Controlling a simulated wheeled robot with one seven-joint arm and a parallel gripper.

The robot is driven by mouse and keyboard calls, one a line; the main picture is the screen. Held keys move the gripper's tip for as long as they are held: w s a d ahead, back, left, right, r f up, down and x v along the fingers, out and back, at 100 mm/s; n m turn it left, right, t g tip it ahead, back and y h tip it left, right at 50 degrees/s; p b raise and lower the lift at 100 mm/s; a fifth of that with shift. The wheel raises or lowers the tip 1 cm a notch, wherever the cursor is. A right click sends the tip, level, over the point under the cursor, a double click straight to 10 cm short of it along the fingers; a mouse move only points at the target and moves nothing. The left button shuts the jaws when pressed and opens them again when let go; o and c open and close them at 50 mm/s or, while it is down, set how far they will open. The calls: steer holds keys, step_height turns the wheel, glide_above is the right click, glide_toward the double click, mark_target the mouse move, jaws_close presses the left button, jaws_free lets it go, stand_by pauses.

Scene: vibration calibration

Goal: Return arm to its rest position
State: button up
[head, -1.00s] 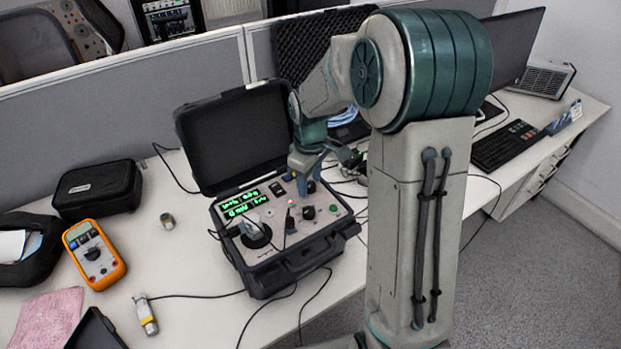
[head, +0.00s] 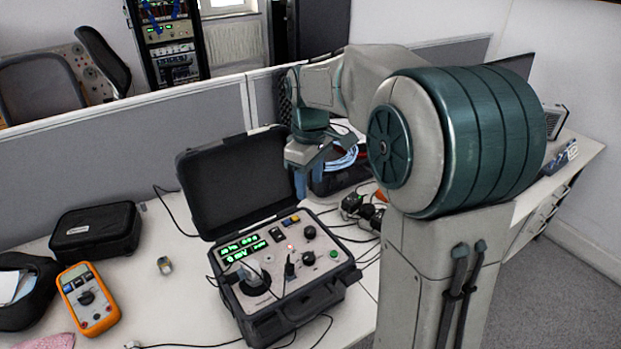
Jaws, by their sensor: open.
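My gripper (head: 302,183) points down above the back right part of the open calibrator case (head: 345,283). It is open, with nothing seen between its fingers, and it is clear of the panel knobs. My arm reaches from the right of the view, bent at the large teal joint, with the wrist near the right edge of the raised lid (head: 232,185). The panel shows lit green displays (head: 243,247), a small red light and several black knobs (head: 309,231). A grey cylindrical piece (head: 252,270) sits on the round black mount at the panel's left.
An orange multimeter (head: 88,298), a black zip case (head: 96,229) and a small metal cylinder (head: 164,265) lie on the desk at left. Black adapters and cables (head: 358,208) lie right of the case. A grey partition (head: 90,160) stands behind the desk.

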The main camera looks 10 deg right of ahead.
stand_by(0.3)
steer(key=s+f+m+t, duration=0.1)
steer(key=s+m, duration=0.3)
steer(key=s, duration=0.6)
steer(key=s+f+m+t, duration=0.2)
steer(key=s+m, duration=0.3)
steer(key=s, duration=0.6)
steer(key=shift+d+f, duration=0.25)
stand_by(1.3)
